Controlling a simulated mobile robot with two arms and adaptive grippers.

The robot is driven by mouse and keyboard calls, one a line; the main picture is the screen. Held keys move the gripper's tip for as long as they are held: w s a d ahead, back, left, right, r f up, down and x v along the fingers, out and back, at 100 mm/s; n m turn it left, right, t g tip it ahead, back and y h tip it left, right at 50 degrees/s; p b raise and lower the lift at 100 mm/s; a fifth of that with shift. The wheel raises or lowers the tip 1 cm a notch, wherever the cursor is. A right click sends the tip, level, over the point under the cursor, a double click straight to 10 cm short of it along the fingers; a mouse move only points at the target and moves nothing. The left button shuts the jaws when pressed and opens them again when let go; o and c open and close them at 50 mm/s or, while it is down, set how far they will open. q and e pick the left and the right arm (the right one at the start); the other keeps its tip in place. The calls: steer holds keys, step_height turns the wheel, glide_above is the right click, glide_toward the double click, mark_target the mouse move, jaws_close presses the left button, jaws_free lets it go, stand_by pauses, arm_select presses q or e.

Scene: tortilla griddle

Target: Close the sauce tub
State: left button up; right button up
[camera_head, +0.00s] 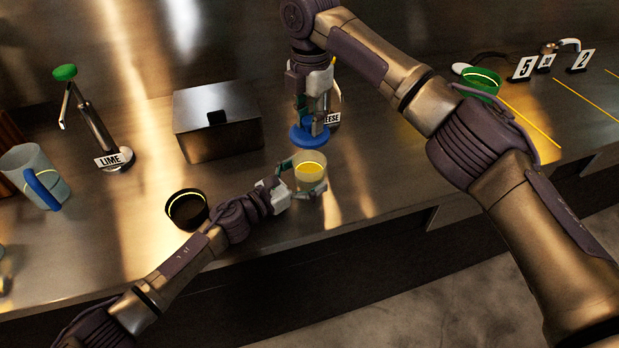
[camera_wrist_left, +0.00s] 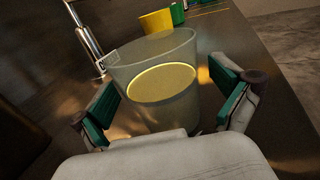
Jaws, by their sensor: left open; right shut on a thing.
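The sauce tub (camera_head: 312,158) is a translucent cup with yellow sauce inside. It stands upright on the counter and its top is open. My left gripper (camera_head: 306,193) is open, with one finger on each side of the tub. In the left wrist view the tub (camera_wrist_left: 165,118) stands between the green pads of the left gripper (camera_wrist_left: 168,108), and a gap shows at the right pad. My right gripper (camera_head: 313,122) is behind the tub, shut on a blue round lid (camera_head: 309,139). Its fingers partly hide the lid. The lid appears apart from the tub's rim.
A metal box (camera_head: 218,122) stands behind left. A black bowl (camera_head: 187,209) is beside my left forearm. A lime dispenser (camera_head: 108,140) and a blue-handled pitcher (camera_head: 38,172) stand at the left. A green bowl (camera_head: 481,84) and number cards (camera_head: 524,68) are at the right. The counter's front edge is close.

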mark_target(310, 139)
arm_select(q)
steer(key=shift+w+d, duration=0.15)
steer(key=shift+d, duration=0.1)
steer(key=shift+c, duration=0.3)
steer(key=c, duration=1.6)
steer(key=shift+c, duration=0.2)
arm_select(e)
steer(key=shift+f, duration=2.45)
steer(key=shift+f, duration=0.1)
steer(key=shift+f, duration=0.8)
steer(key=shift+f, duration=0.65)
steer(key=o, duration=0.8)
steer(key=shift+o, duration=0.2)
